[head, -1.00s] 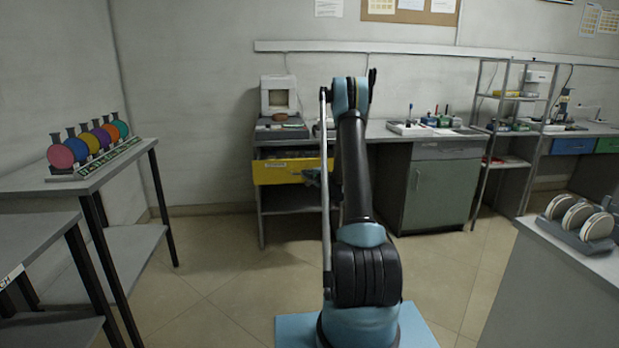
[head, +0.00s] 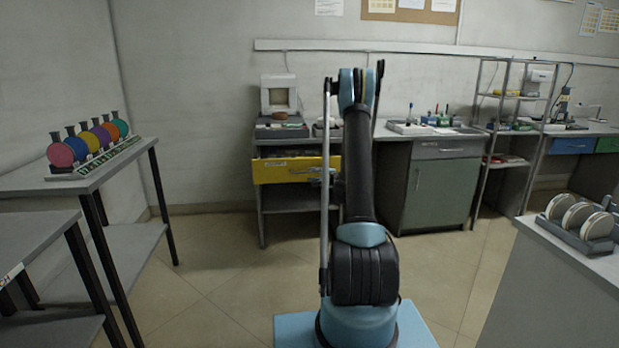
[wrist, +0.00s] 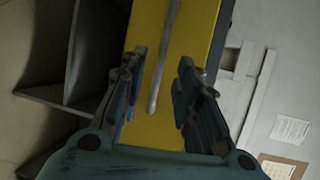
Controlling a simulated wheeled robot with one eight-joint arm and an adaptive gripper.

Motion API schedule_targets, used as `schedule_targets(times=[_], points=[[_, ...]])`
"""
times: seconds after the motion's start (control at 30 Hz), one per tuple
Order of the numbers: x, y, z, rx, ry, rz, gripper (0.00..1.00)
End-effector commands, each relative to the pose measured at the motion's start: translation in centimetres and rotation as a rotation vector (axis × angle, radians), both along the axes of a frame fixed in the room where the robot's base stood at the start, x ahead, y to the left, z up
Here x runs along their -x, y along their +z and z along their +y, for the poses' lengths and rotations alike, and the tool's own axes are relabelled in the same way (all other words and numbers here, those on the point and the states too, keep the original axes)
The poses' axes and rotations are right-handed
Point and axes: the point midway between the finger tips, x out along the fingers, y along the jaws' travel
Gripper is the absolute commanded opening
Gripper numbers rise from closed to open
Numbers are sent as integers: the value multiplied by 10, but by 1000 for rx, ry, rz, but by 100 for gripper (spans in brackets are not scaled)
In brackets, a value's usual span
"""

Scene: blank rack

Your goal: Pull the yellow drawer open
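The yellow drawer (head: 275,172) sits under the back-left bench and looks shut in the head view. In the wrist view its yellow front (wrist: 197,38) fills the middle. Its grey bar handle (wrist: 163,50) runs up the picture between the fingers of my gripper (wrist: 161,65). The fingers are spread on either side of the handle, with a gap to each, so the gripper is open and holds nothing. I cannot tell how far the fingertips are from the drawer front. In the head view my arm hides most of the gripper.
An open shelf (head: 290,198) lies below the drawer. A grey-green cabinet (head: 437,190) stands to its right. A table with coloured discs (head: 100,168) is at left, and a counter with pale discs (head: 560,255) at right. The floor between is clear.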

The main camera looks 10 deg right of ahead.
Motion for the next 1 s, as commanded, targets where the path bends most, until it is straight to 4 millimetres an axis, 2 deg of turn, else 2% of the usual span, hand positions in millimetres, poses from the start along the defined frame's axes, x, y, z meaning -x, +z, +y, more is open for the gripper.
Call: schedule_targets(times=[0.2, 0.4, 0.83, 1.0], points=[[36, 7, -15, -2, 0, 1, 30], [53, 10, -21, -1, 2, 1, 30], [57, 11, -22, 0, 3, 1, 30], [65, 24, -14, 34, 27, 10, 30]])
